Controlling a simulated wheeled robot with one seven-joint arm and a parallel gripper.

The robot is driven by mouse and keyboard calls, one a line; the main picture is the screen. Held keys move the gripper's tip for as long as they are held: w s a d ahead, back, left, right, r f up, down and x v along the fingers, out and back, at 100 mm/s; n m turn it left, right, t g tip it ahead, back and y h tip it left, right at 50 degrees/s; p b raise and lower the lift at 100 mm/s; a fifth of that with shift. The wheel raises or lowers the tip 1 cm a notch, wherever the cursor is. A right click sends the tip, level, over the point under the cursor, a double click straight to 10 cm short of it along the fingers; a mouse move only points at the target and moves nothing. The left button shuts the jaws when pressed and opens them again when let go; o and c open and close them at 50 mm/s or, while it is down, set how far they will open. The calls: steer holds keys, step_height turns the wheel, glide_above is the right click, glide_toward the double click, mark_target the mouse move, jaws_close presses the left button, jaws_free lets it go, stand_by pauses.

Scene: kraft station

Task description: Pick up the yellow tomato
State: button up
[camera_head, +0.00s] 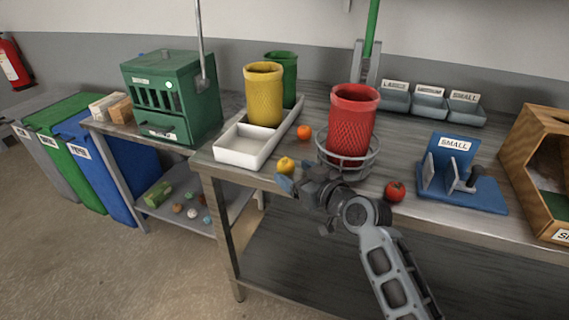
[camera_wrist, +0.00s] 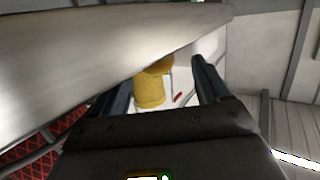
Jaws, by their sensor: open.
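The yellow tomato (camera_head: 286,165) sits near the front edge of the steel table (camera_head: 455,222), just right of the white tray. My gripper (camera_head: 294,181) is open beside it, on its near side in the head view. I cannot tell whether a finger touches it. In the wrist view the two dark fingers of my gripper (camera_wrist: 160,80) are spread apart. A yellow shape (camera_wrist: 149,92) shows between them with white behind it. I cannot tell whether it is the tomato or the yellow basket.
A red basket (camera_head: 351,120) in a wire ring stands right of the tomato. The white tray (camera_head: 240,160) and yellow basket (camera_head: 264,95) are to its left and behind. An orange tomato (camera_head: 304,132) lies behind, a red tomato (camera_head: 395,191) to the right, near a blue stand (camera_head: 480,200).

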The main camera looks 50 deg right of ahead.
mark_target(291, 168)
steer(key=x, duration=0.2)
steer(key=p+x, duration=0.1)
steer(key=x, duration=0.2)
steer(key=shift+d+r, duration=0.1)
steer(key=shift+d, duration=0.1)
